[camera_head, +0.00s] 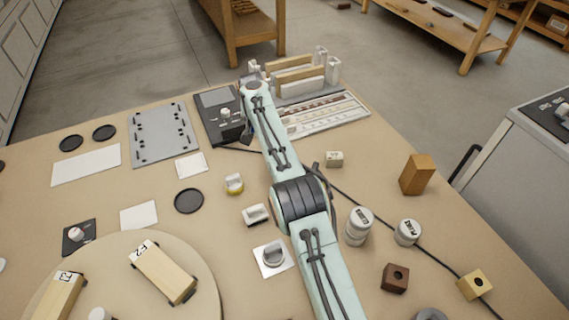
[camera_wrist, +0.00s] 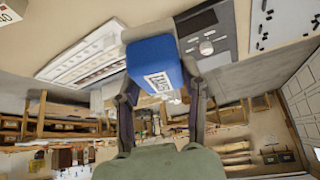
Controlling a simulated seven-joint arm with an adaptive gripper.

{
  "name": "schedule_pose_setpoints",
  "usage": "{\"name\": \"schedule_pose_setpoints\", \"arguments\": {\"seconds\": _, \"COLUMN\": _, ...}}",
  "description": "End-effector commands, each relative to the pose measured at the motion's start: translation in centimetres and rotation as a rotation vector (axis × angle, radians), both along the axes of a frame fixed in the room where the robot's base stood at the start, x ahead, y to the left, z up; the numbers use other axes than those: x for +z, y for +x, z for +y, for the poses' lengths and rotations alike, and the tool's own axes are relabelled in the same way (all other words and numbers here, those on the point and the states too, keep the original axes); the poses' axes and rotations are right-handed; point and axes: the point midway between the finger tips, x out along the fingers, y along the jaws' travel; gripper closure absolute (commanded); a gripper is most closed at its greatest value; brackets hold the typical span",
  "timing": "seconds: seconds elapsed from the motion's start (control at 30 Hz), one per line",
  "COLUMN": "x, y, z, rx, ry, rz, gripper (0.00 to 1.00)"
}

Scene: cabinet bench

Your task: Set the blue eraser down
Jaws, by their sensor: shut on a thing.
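The blue eraser (camera_wrist: 152,58) is a blue block with a white printed label, seen in the wrist view. My gripper (camera_wrist: 160,84) is shut on it, with one dark finger on each side. Bench surface shows behind the eraser, but I cannot tell whether the eraser touches anything. In the head view my arm reaches to the far side of the bench. There the eraser and most of my gripper are hidden behind the arm.
Near the arm's end are a dark device with a knob (camera_head: 225,113), a pale slotted tray (camera_head: 327,115) and a rack of upright blocks (camera_head: 300,75). A grey plate (camera_head: 163,133) lies left. A wooden block (camera_head: 416,174) stands right.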

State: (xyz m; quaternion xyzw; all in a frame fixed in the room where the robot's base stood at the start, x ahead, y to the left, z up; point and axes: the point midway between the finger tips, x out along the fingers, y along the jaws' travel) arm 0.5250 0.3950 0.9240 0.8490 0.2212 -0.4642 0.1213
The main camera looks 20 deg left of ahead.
Motion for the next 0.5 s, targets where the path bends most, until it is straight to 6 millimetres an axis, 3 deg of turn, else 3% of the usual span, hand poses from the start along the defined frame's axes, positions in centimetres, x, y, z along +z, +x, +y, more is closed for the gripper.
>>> {"name": "schedule_pose_setpoints", "arguments": {"seconds": 0.23, "x": -2.4, "y": 2.7, "z": -2.7, "rx": -0.054, "ry": 0.000, "rz": 0.001, "gripper": 0.95}}
{"name": "schedule_pose_setpoints", "arguments": {"seconds": 0.5, "x": -5.1, "y": 3.7, "z": -5.0, "rx": -0.091, "ry": 0.001, "rz": -0.001, "gripper": 0.95}}
